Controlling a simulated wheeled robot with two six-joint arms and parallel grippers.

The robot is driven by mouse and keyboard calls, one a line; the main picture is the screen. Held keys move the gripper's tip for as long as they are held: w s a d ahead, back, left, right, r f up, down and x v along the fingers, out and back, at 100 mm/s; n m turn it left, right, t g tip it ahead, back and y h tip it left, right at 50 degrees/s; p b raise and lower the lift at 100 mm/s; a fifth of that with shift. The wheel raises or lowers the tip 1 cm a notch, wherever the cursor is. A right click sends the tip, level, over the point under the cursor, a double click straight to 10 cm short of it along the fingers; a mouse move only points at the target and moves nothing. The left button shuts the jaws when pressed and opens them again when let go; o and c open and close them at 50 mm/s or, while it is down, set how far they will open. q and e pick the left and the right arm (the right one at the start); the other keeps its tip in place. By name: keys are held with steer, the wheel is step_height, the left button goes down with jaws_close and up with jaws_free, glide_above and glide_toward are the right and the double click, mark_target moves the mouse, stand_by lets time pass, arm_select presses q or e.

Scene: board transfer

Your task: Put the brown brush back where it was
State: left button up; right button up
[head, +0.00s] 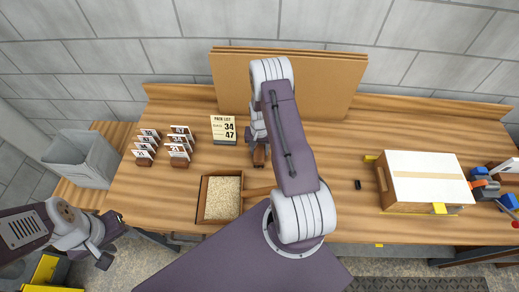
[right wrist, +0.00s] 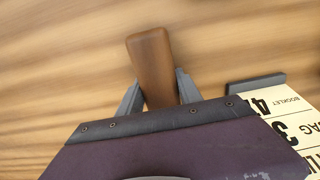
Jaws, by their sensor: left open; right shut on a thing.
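The brown brush (right wrist: 150,58) is between the two grey fingers of my right gripper (right wrist: 157,93) in the right wrist view, its blunt brown end pointing away from the palm. My right gripper is shut on it. In the head view, the brush (head: 259,157) shows as a small brown piece below my right gripper (head: 258,146), right of the pick list sign (head: 224,128). My right arm hides the table just to the right. I cannot tell whether the brush touches the table. My left gripper (head: 113,241) is open and empty off the table's front left edge.
A tray of grain-like material (head: 238,199) lies near the front edge. Several numbered card holders (head: 179,161) and a grey bin (head: 85,160) are left. A cardboard box (head: 425,178) and tools (head: 485,186) are right. Brown boards (head: 335,80) lean behind. Table between arm and box is mostly clear.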

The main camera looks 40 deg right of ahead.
steer(key=o, duration=1.3)
steer(key=shift+d, duration=0.1)
